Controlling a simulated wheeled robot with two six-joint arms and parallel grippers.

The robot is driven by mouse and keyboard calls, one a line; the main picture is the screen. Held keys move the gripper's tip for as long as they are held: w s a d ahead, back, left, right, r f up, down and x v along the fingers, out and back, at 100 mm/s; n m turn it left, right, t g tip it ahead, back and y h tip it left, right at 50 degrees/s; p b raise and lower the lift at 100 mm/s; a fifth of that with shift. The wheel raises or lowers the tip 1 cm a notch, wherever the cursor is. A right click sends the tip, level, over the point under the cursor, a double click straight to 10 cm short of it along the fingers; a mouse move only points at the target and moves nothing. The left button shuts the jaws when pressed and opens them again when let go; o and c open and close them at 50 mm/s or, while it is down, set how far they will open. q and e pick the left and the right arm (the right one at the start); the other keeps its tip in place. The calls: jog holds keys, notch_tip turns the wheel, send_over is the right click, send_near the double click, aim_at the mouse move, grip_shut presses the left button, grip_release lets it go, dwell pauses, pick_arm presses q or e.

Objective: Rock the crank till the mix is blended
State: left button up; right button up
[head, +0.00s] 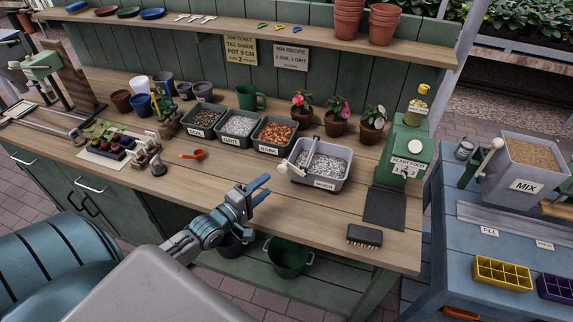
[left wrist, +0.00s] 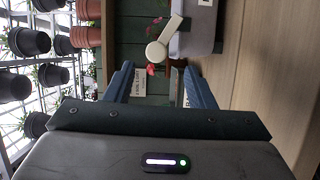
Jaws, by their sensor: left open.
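The mixer (head: 333,184) is a pale grey open tub labelled MIXER near the middle of the bench, holding speckled grey-white and dark material. Its crank (head: 297,155) is a pale lever at the tub's left side with a round white knob (head: 284,168). My left gripper (head: 264,190) is open and empty above the bench's front edge, apart from the crank. In the left wrist view the knob (left wrist: 156,52) and crank arm (left wrist: 171,29) lie beyond the open fingers, beside the mixer's wall (left wrist: 203,42). My right gripper is not in view.
A brush (head: 364,236) lies at the front right. Bench in front of the mixer is clear.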

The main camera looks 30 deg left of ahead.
aim_at(280, 171)
pick_arm(q)
jog(key=w+b, duration=0.2)
jog(key=w, duration=0.1)
jog(key=w+b, duration=0.3)
jog(key=w+d+b, duration=0.1)
jog(key=w+b, duration=0.1)
jog(key=w, duration=0.1)
jog(key=shift+w, duration=0.1)
jog(key=shift+w+d+r+b, duration=0.15)
jog(key=shift+w+b, duration=0.35)
jog(key=shift+w, duration=0.35)
